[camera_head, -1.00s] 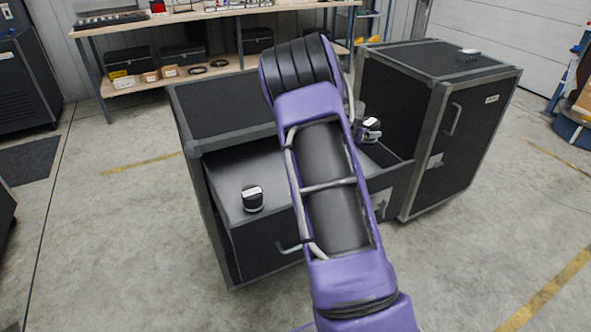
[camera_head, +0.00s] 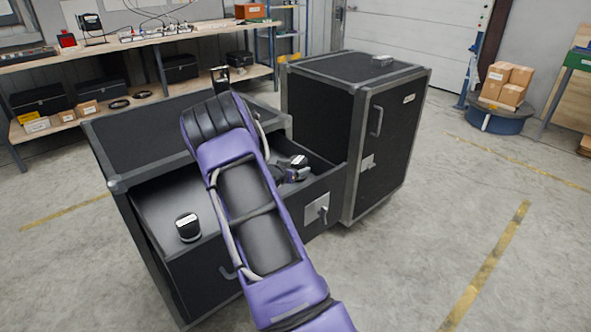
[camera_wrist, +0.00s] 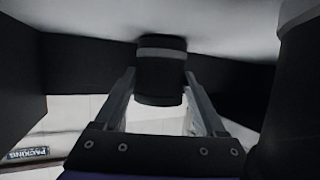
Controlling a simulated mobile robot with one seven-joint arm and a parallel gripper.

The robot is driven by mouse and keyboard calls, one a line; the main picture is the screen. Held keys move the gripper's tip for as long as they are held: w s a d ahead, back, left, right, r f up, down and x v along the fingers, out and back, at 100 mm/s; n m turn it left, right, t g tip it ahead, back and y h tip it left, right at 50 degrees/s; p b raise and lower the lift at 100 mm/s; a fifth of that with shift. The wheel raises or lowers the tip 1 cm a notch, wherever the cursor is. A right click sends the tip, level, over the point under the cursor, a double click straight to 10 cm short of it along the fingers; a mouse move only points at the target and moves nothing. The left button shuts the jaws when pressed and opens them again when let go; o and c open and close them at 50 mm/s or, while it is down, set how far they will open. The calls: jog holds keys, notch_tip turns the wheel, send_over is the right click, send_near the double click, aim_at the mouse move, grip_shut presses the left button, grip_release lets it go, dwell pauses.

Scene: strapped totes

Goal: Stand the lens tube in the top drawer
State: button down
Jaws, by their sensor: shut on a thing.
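The top drawer (camera_head: 150,205) of the near black case is pulled open. My gripper (camera_wrist: 160,82) is shut on a black cylinder with a grey band, which I take as the lens tube (camera_wrist: 161,62). In the head view my gripper (camera_head: 287,177) is at the drawer's right end, partly behind my arm, with a white-topped dark piece (camera_head: 298,160) at it. The tube looks upright, its far end at or close to the pale drawer floor (camera_wrist: 215,22); I cannot tell if it touches.
A black round item with a white top (camera_head: 188,228) stands in the drawer's left part. A large dark cylinder (camera_wrist: 295,95) fills the wrist view's right edge. A taller case (camera_head: 385,150) stands close on the right, a small grey item (camera_head: 382,61) on top.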

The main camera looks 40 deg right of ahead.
jog(key=shift+f, duration=0.15)
grip_release()
jog(key=shift+r, duration=0.25)
jog(key=p+v, duration=0.1)
jog(key=v, duration=1.1)
jog(key=shift+w, duration=0.1)
